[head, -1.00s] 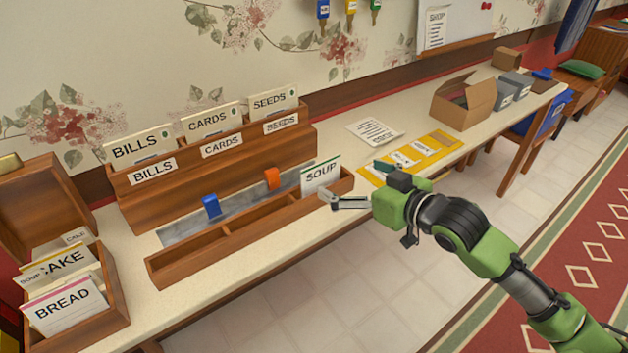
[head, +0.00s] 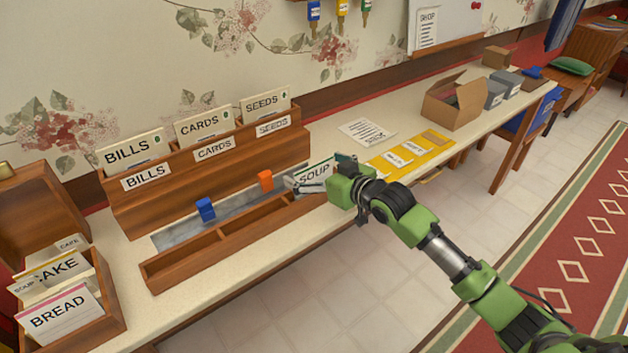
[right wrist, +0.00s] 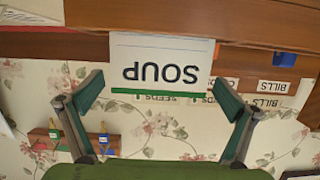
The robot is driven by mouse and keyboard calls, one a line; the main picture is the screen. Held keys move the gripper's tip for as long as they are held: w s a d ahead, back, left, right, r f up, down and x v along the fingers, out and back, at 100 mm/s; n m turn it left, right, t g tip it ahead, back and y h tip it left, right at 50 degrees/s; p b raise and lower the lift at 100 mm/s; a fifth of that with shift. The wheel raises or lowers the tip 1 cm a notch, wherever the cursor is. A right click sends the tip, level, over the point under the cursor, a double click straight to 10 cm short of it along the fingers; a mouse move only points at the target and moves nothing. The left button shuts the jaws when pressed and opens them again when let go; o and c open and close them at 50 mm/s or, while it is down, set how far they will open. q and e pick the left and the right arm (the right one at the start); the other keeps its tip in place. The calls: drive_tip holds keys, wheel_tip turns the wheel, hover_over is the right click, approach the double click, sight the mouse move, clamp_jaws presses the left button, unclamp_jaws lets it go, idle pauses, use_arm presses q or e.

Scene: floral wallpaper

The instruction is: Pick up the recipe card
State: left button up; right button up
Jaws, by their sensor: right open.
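The recipe card marked SOUP (head: 311,173) is white with a green top edge. It stands in the right end of the long low wooden tray (head: 205,262), partly hidden by my right gripper. My right gripper (head: 321,173) is open at the card's right side in the head view. In the right wrist view the SOUP card (right wrist: 160,64) appears upside down, between the two spread fingers of the gripper (right wrist: 160,95). I see no finger closed on it. My left gripper is not in view.
A wooden sorter (head: 205,180) marked BILLS, CARDS and SEEDS stands behind the tray. Blue (head: 205,210) and orange (head: 265,181) clips are near the tray. A recipe box (head: 100,327) is at left.

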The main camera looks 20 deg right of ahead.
drive_tip(key=shift+c, duration=0.4)
drive_tip(key=c, duration=0.8)
